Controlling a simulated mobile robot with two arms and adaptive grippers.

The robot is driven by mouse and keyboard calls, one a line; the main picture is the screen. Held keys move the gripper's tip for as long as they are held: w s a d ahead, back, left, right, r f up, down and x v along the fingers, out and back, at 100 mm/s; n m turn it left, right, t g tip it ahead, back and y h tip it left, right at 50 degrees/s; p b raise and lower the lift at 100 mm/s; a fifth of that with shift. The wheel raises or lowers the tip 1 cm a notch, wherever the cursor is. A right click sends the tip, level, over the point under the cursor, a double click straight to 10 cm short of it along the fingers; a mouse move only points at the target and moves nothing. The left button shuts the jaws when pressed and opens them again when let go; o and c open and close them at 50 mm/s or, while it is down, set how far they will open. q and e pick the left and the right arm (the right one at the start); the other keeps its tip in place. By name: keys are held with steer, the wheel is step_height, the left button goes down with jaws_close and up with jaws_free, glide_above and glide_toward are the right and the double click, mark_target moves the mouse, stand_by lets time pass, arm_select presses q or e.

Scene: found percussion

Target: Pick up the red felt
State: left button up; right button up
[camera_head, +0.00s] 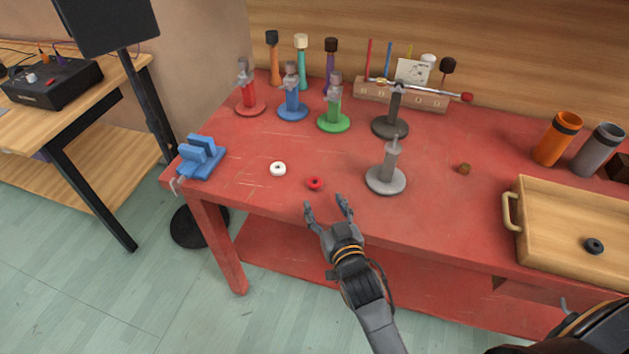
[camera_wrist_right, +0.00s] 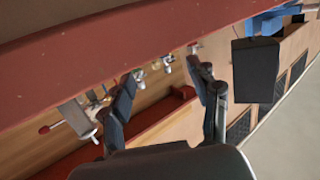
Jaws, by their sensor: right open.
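The red felt (camera_head: 315,183), a small ring with a dark centre, lies flat on the red table (camera_head: 440,215) near its front edge. My right gripper (camera_head: 327,203) is open and empty, just in front of the felt, its fingers pointing toward it. The fingers are apart from the felt and do not straddle it. In the right wrist view the open fingers (camera_wrist_right: 165,92) show with the table edge (camera_wrist_right: 100,60) across the top; I cannot make out the felt there. My left gripper is not in view.
A white ring (camera_head: 278,169) lies left of the felt, and a grey stand (camera_head: 386,180) stands to its right. A blue clamp-like block (camera_head: 201,158) sits at the left corner. Coloured stands line the back. A wooden tray (camera_head: 511,213) holds a black ring (camera_head: 594,246).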

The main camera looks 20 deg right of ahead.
mark_target(316, 184)
steer(key=shift+w+f, duration=0.15)
steer(key=shift+w, duration=0.7)
steer(key=shift+w+f, duration=0.1)
steer(key=shift+w, duration=0.25)
steer(key=shift+w+d+p, duration=0.15)
steer(key=shift+w+p, duration=0.15)
steer(key=shift+w, duration=0.7)
steer(key=shift+w+d+f, duration=0.1)
steer(key=shift+w+f, duration=0.05)
steer(key=shift+w, duration=0.5)
steer(key=shift+w+f, duration=0.15)
steer(key=shift+w, duration=0.45)
steer(key=shift+w+f, duration=0.1)
steer(key=shift+w, duration=0.4)
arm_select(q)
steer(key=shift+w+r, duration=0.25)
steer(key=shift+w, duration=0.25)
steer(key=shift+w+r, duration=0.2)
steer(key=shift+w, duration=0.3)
arm_select(e)
steer(key=c, duration=0.7)
